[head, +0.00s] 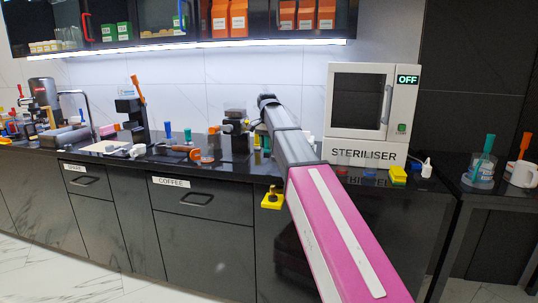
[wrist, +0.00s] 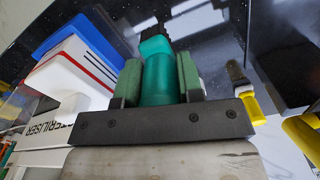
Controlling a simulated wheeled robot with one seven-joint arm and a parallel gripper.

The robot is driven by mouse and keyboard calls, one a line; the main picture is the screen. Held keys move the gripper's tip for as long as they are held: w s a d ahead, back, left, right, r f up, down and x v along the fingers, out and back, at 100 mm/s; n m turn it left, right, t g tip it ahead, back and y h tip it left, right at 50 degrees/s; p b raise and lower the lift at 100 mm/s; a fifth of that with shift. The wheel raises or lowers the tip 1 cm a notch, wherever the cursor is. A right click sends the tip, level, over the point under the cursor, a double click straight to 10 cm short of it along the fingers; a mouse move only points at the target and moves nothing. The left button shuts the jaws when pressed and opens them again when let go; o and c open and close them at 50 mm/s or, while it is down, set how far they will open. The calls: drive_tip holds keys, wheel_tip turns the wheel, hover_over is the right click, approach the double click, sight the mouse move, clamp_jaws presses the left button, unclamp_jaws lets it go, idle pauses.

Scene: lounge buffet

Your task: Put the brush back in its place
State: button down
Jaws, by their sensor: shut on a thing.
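In the wrist view my gripper (wrist: 158,80) has its two green pads closed on both sides of a teal cylinder with a dark, ridged end. This held piece looks like the brush (wrist: 157,86); its lower part is hidden behind the gripper body. In the head view my arm reaches over the counter to the left of the steriliser, and the gripper and held brush cannot be made out there. On the side table at right, a clear cup (head: 478,180) holds another teal-handled tool (head: 487,146).
The steriliser (head: 362,150) stands on the black counter, door closed and display reading OFF. Small yellow (head: 398,174) and white (head: 427,168) items lie before it. A white mug (head: 523,174) stands at right. Coffee equipment (head: 130,112) and tools crowd the left counter.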

sight(269, 152)
drive_tip(key=shift+w+d+f, duration=0.35)
drive_tip(key=shift+f, duration=1.95)
drive_tip(key=c, duration=0.8)
unclamp_jaws()
drive_tip(key=shift+f, duration=0.15)
drive_tip(key=shift+o, duration=0.2)
wheel_tip(269, 152, up, 12)
drive_tip(key=shift+r, duration=0.15)
